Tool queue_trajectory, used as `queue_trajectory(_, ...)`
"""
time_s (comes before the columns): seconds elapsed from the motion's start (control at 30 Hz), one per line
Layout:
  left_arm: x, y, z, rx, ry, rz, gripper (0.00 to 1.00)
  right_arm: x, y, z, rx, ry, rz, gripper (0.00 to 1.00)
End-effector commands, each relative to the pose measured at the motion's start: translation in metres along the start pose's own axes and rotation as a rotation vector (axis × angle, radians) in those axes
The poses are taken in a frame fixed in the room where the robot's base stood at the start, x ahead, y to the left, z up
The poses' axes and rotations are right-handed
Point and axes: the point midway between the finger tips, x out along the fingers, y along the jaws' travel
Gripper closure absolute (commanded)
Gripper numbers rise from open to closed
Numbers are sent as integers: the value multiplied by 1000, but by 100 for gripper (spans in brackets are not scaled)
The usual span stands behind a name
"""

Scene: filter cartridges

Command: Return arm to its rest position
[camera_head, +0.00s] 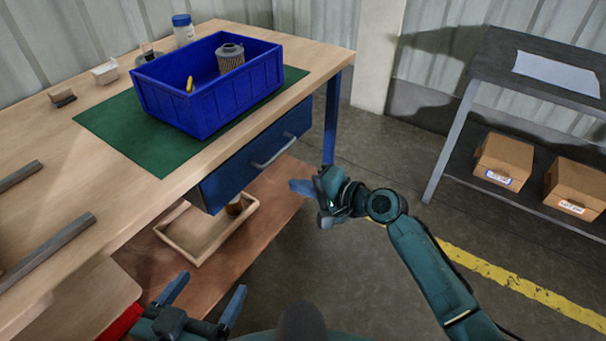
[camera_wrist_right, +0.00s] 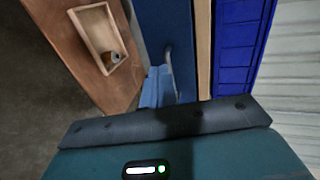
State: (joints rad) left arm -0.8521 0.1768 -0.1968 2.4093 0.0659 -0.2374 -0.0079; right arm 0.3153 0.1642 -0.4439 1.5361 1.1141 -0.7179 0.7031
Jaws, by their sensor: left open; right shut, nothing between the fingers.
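My right arm reaches in from the lower right of the head view. Its gripper (camera_head: 303,188) is shut and empty, in front of the bench's blue drawer (camera_head: 258,157) and to the right of its handle. In the right wrist view the closed blue fingers (camera_wrist_right: 158,88) point toward the drawer front (camera_wrist_right: 166,22) and appear close to the handle (camera_wrist_right: 169,62); I cannot tell whether they touch. My left gripper (camera_head: 205,300) is open and empty at the bottom of the head view, its two blue fingers spread apart.
A blue bin (camera_head: 205,112) with a filter cartridge (camera_head: 230,57) inside stands on a green mat (camera_head: 120,124) on the bench. A wooden tray (camera_head: 178,243) with a small cylinder (camera_head: 235,207) sits on the lower shelf. Boxes (camera_head: 503,160) stand on the right rack. Floor between is clear.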

Motion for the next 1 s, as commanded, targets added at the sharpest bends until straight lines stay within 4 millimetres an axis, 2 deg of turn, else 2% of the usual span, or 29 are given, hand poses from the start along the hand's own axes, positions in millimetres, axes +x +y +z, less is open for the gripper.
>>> queue_trajectory(0.2,0,0,5,-2,-12,1,15,-5,5,3,-12,8,3,100)
queue_trajectory(0.37,0,0,4,-1,-11,2,15,-26,36,22,-133,87,25,100)
queue_trajectory(0.5,0,0,3,0,-10,3,15,-68,68,47,-351,219,76,100)
queue_trajectory(0.63,0,0,3,1,-9,3,15,-116,85,68,-578,340,154,100)
queue_trajectory(0.8,0,0,3,1,-9,4,15,-169,88,87,-822,440,255,100)
queue_trajectory(1.0,0,0,3,1,-9,4,15,-213,80,102,-1028,501,351,100)
